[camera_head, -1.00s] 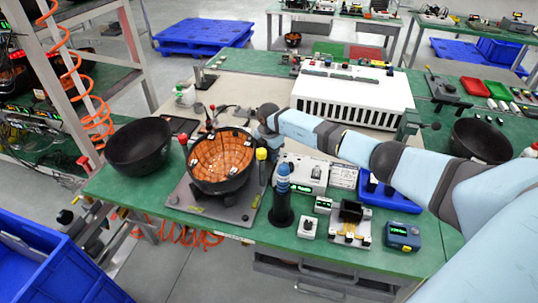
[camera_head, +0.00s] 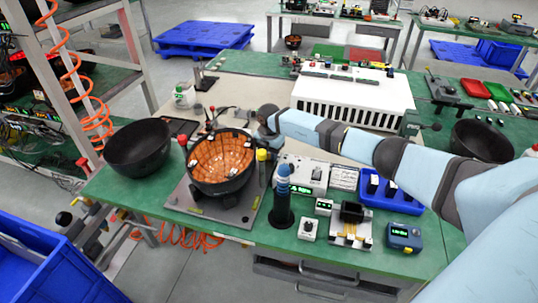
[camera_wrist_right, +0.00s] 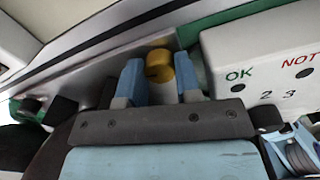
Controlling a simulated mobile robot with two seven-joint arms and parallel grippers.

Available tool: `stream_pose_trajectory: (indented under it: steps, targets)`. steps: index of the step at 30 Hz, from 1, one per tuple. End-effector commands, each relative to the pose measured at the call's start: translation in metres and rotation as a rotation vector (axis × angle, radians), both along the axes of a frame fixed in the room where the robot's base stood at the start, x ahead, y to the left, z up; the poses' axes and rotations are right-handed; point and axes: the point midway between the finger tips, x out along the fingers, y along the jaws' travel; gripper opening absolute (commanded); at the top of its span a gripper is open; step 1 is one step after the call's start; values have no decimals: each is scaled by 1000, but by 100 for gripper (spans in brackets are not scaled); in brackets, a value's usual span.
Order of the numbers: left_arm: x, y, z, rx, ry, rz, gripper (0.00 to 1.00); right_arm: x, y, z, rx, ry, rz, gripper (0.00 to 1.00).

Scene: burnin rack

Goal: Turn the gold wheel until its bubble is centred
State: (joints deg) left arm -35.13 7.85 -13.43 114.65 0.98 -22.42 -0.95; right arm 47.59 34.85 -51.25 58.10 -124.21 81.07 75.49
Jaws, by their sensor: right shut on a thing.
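In the right wrist view the gold wheel (camera_wrist_right: 158,66) sits between the two blue fingers of my right gripper (camera_wrist_right: 159,80), which is shut on it. In the head view my right gripper (camera_head: 266,128) is beside the far right rim of the dark bowl (camera_head: 220,163) with orange panels, and its fingertips are hard to make out there. The bowl stands on a grey plate (camera_head: 205,209). I cannot make out the bubble in either view. My left gripper is not in view.
A white box marked OK and NOT (camera_wrist_right: 258,60) is close right of my fingers in the wrist view. A dark blue-topped cylinder (camera_head: 282,205), a blue tray (camera_head: 400,203) and an empty black bowl (camera_head: 138,147) stand nearby on the green table (camera_head: 275,238).

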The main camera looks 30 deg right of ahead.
Motion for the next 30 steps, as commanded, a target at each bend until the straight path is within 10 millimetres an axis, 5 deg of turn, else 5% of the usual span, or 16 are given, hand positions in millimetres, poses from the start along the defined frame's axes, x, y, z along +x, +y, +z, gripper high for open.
stream_pose_trajectory:
  steps: [4, 17, 30]
  targets:
    - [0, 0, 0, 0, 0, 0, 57, 0, 0, 0, 0, 0, 0, 57]
    - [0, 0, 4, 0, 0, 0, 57, -1, 0, 1, 1, 3, -78, 57]
    - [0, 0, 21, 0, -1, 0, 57, -1, 1, 0, 4, 6, -735, 57]
